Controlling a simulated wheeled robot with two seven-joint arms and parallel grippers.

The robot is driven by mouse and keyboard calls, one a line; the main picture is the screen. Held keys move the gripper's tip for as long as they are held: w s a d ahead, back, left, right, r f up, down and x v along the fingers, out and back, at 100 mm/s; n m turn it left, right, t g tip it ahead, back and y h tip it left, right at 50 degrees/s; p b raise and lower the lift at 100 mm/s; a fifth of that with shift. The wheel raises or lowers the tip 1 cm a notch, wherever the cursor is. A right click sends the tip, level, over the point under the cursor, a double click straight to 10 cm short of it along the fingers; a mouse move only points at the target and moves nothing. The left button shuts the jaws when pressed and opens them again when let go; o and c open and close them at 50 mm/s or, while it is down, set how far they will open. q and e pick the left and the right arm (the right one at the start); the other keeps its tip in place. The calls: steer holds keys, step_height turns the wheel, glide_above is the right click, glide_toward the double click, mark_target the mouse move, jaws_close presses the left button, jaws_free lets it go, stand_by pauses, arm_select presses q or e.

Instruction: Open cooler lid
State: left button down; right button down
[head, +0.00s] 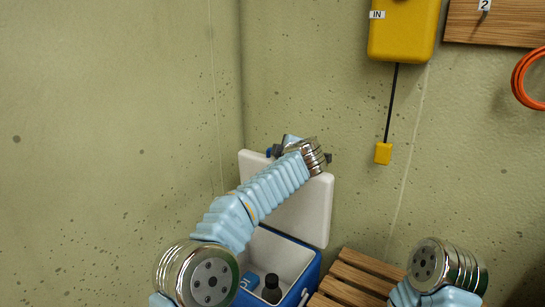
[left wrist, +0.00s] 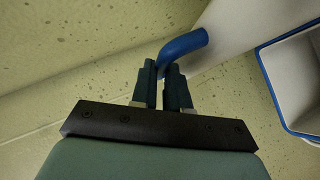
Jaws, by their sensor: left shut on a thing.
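The cooler (head: 311,274) is a blue box with a white inside, low in the middle of the head view. Its white lid (head: 317,212) stands raised, close to the wall behind, and the box is open. In the left wrist view the lid (left wrist: 232,22) carries a curved blue handle (left wrist: 186,44). My left gripper (left wrist: 162,74) is shut on the end of this handle. In the head view my left arm hides most of this gripper and part of the lid. My right gripper is out of view; only part of that arm shows at lower right.
A dark-capped bottle (head: 271,288) and a blue item (head: 249,281) are inside the cooler. A slatted wooden surface (head: 352,279) stands right beside it. Walls meet in a corner behind. A yellow box (head: 403,30) hangs above, with a yellow pull (head: 383,153) on a dark cord.

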arm_select(q)
steer(key=shift+w+d+r, duration=0.2)
steer(key=shift+w+d, duration=0.25)
steer(key=shift+w, duration=0.25)
steer(key=shift+w+r, duration=0.15)
